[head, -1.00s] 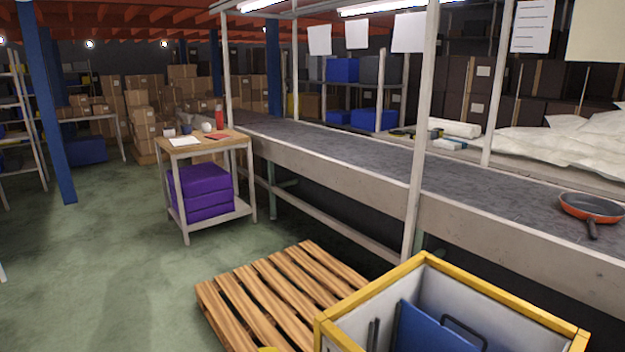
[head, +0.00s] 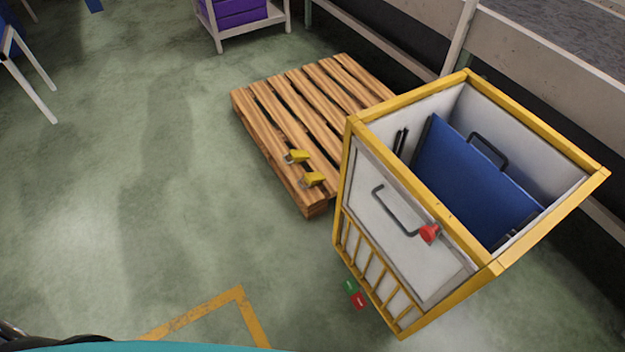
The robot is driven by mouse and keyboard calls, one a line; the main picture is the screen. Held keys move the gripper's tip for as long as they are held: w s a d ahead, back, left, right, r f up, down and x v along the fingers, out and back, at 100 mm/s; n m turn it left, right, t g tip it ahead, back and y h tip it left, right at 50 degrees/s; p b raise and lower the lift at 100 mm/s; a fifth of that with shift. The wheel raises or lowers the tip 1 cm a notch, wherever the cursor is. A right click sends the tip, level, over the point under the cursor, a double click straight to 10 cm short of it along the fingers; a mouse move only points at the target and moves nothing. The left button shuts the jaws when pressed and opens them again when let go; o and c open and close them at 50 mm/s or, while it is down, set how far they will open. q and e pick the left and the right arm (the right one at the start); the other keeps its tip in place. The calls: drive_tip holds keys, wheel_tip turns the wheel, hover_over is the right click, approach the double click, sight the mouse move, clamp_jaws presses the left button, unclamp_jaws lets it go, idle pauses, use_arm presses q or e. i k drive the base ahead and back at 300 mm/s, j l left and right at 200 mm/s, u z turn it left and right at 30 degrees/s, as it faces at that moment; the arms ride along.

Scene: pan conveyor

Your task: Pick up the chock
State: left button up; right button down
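Two small yellow pieces lie at the near end of the wooden pallet (head: 285,115), left of the yellow-framed bin. They look like chocks: one yellow piece (head: 297,156) is a little farther back, the other yellow piece (head: 313,180) is closer to the pallet's near corner. They are too small to tell whether they are joined. Neither of my grippers shows in the head view. Nothing is seen touching the yellow pieces.
The yellow-framed bin (head: 352,165) stands right of the pallet, with a blue panel (head: 460,165) inside and a red knob (head: 430,233) on its front. Green floor is open to the left. A yellow floor marking (head: 205,308) lies in front. The conveyor (head: 550,70) runs behind.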

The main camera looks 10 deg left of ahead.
sight(311, 178)
drive_tip(key=u, duration=0.35)
drive_tip(key=i+j+u, duration=0.15)
drive_tip(key=u, duration=0.2)
drive_tip(key=i+j+u, duration=0.1)
drive_tip(key=i+u, duration=0.4)
drive_tip(key=u, duration=0.2)
drive_tip(key=i, duration=2.6)
drive_tip(key=i+z, duration=0.45)
drive_tip(key=i+j+z, duration=0.25)
drive_tip(key=z, duration=0.2)
drive_tip(key=i+j+z, duration=0.3)
drive_tip(key=z, duration=0.15)
